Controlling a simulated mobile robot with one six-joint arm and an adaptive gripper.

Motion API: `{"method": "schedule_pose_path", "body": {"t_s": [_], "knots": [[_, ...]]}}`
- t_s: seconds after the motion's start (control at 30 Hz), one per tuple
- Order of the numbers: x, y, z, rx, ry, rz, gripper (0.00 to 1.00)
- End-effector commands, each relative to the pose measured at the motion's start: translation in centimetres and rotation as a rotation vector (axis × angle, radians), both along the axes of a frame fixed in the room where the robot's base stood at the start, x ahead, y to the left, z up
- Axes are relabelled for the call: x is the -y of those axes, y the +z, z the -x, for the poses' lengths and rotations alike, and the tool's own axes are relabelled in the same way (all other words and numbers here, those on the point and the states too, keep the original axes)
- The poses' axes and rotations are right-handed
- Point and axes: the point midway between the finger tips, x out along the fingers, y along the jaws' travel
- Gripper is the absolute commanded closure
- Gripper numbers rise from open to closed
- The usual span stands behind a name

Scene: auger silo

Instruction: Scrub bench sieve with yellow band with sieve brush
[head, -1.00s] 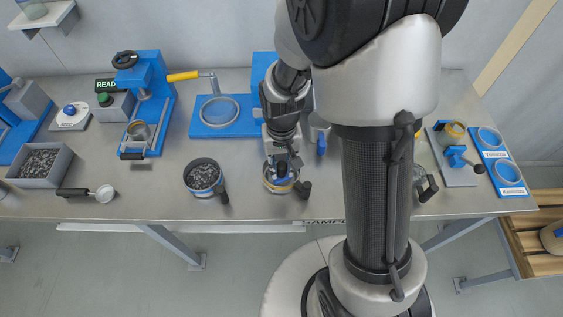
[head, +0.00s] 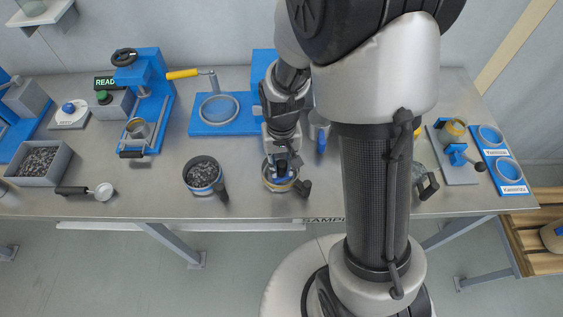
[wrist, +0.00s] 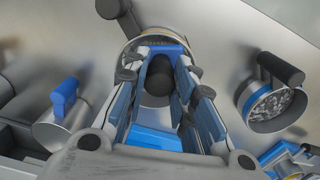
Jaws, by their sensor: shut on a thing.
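The bench sieve (head: 268,184) with a yellowish band stands near the table's front edge, its dark handle to the right. Its rim also shows in the wrist view (wrist: 146,41). My gripper (head: 282,166) is right above the sieve and shut on the sieve brush (head: 281,179), which has a blue body and a black knob. In the wrist view the brush (wrist: 160,75) sits between the fingers, over the sieve's opening. The bristles and the sieve mesh are mostly hidden, so I cannot tell whether they touch.
A pot of dark pieces (head: 202,172) stands left of the sieve, its black handle at lower right. A steel jug with a blue handle (head: 321,137) stands behind to the right. A scoop (head: 103,192) lies at the left front. My arm hides part of the right bench.

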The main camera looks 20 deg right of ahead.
Motion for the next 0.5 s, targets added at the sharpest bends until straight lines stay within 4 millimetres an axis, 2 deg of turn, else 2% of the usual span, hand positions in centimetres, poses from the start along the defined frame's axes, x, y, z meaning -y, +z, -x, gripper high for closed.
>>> {"method": "schedule_pose_path", "body": {"t_s": [0.37, 0.5], "knots": [[0.00, -0.13, 0.00, -0.001, 0.000, 0.000, 1.00], [0.20, -0.12, -0.58, -0.001, -0.001, 0.000, 1.00]]}}
